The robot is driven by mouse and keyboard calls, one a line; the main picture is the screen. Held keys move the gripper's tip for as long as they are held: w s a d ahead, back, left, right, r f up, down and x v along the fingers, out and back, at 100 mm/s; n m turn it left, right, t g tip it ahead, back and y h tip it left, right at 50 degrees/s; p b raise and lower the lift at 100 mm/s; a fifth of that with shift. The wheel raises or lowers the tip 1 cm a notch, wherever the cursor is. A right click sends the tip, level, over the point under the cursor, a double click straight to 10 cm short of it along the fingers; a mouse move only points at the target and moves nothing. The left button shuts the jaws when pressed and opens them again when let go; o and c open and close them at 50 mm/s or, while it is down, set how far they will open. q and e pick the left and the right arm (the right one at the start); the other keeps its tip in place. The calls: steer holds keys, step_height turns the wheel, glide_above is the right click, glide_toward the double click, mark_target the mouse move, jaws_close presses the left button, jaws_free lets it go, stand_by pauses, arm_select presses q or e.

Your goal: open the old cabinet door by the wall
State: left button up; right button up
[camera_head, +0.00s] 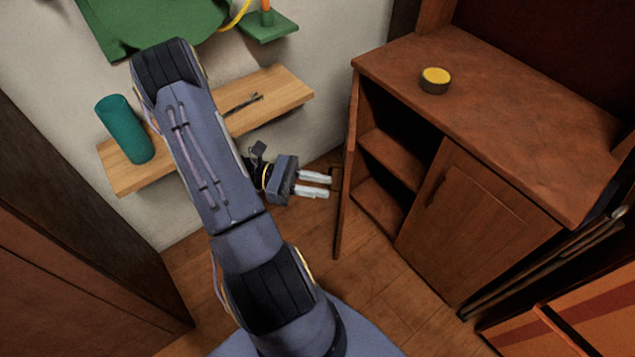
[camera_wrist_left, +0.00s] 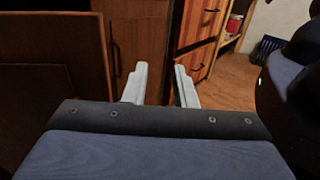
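The old wooden cabinet (camera_head: 470,85) stands at the right in the head view. Its left door (camera_head: 347,175) is swung open and seen nearly edge-on, with shelves showing behind it. A small dark handle (camera_head: 335,178) shows on that door's outer side. Its right door (camera_head: 475,220) is shut. My left gripper (camera_head: 315,185) is just left of the open door, fingertips close to the handle; I cannot tell if they touch it. In the left wrist view the fingers (camera_wrist_left: 160,88) are apart with nothing visible between them. My right gripper is not in view.
A yellow-topped round tin (camera_head: 435,80) sits on the cabinet top. A wooden wall shelf (camera_head: 285,92) holds a teal cylinder (camera_head: 125,128), left of and behind my arm. Drawers (camera_wrist_left: 200,55) show in the left wrist view. Wooden floor (camera_head: 370,262) is clear before the cabinet.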

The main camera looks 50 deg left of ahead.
arm_select(q)
steer(key=shift+s+d+r, duration=0.25)
steer(key=shift+s+d, duration=0.15)
steer(key=shift+d, duration=0.1)
